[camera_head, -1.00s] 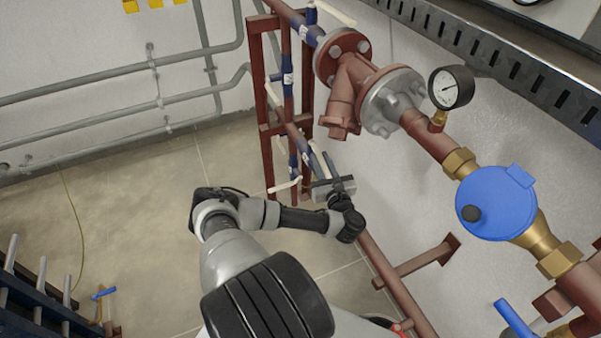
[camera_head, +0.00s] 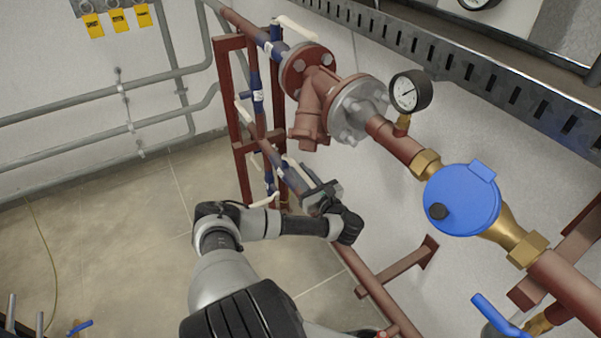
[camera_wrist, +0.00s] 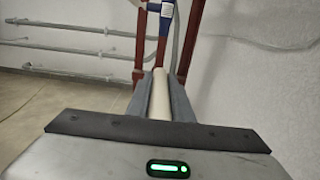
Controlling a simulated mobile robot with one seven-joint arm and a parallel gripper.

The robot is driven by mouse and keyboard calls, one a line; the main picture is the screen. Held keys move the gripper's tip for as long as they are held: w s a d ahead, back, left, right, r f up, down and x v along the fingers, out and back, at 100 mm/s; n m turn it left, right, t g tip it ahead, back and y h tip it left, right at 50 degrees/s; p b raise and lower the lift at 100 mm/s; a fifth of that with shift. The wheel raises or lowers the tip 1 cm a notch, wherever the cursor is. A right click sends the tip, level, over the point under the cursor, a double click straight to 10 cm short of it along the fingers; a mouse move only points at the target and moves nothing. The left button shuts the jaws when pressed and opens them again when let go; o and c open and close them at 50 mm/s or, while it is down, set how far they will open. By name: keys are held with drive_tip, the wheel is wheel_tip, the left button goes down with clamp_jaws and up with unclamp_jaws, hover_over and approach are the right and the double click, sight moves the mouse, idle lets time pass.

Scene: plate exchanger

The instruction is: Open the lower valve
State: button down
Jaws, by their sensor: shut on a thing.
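A red upright frame (camera_head: 230,110) stands close left of the valve. Above are a flanged strainer (camera_head: 318,100), a pressure gauge (camera_head: 410,91) and a blue meter (camera_head: 462,200). A red pipe (camera_head: 372,285) runs down right. Open floor (camera_head: 110,240) lies left.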

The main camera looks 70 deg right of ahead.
sight(301, 171)
drive_tip(key=shift+r, duration=0.15)
drive_tip(key=c, duration=1.6)
unclamp_jaws()
drive_tip(key=shift+s, duration=0.15)
wheel_tip(301, 171, up, 10)
drive_tip(key=p, duration=0.3)
